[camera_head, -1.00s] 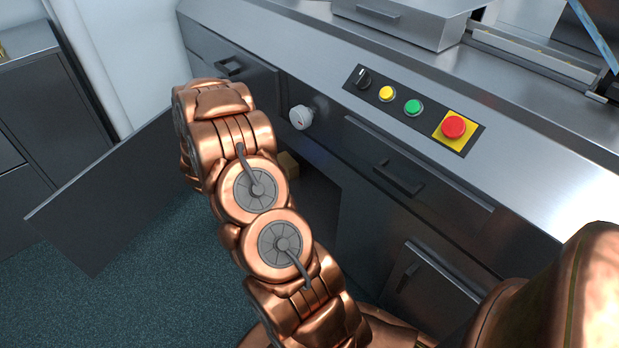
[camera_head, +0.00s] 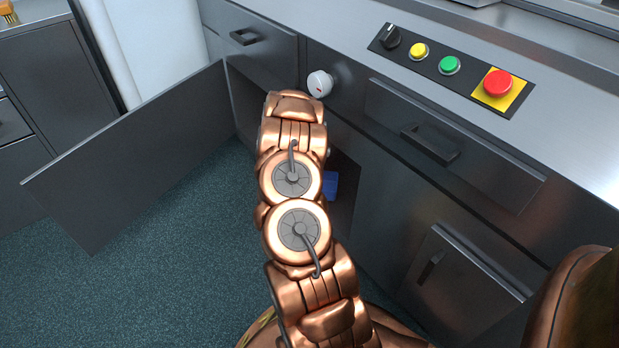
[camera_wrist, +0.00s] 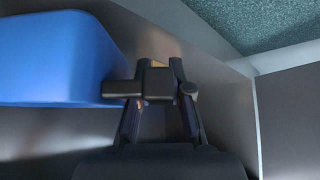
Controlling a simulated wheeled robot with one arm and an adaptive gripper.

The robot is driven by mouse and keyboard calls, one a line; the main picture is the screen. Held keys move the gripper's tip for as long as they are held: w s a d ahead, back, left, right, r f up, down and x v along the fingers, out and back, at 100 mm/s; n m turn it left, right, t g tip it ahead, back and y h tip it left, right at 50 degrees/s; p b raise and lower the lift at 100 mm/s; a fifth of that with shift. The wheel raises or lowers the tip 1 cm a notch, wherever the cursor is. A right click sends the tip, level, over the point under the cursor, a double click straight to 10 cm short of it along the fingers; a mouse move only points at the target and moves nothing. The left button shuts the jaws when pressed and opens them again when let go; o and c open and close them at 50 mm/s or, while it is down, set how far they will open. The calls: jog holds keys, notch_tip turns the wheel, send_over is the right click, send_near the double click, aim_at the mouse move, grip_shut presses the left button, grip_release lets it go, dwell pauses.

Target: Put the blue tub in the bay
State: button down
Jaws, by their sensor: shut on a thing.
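The blue tub (camera_wrist: 50,58) fills the upper left of the wrist view, with its right end against a dark, handle-like piece (camera_wrist: 118,89). My gripper (camera_wrist: 160,74) is shut on this piece at the tub's side. In the head view, a small blue part of the tub (camera_head: 331,185) shows right of my arm, at the open bay (camera_head: 344,200) under the counter. My arm hides the gripper and most of the tub and bay there. I cannot tell whether the tub rests on the bay floor.
The bay's door (camera_head: 120,165) stands wide open to the left. A white knob (camera_head: 319,84), drawer handles (camera_head: 430,145) and a button panel (camera_head: 450,66) line the machine front. Grey walls are close around my gripper in the wrist view. The floor (camera_head: 190,260) is clear.

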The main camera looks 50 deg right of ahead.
jog(key=d, duration=0.2)
jog(key=s+d+b, duration=0.1)
jog(key=d, duration=0.2)
jog(key=d+f, duration=0.1)
jog(key=d, duration=0.2)
jog(key=shift+s+b, duration=0.15)
jog(key=shift+b, duration=0.2)
notch_tip(320, 180, down, 4)
jog(key=b, duration=0.3)
jog(key=shift+r, duration=0.35)
jog(key=c, duration=1.1)
grip_release()
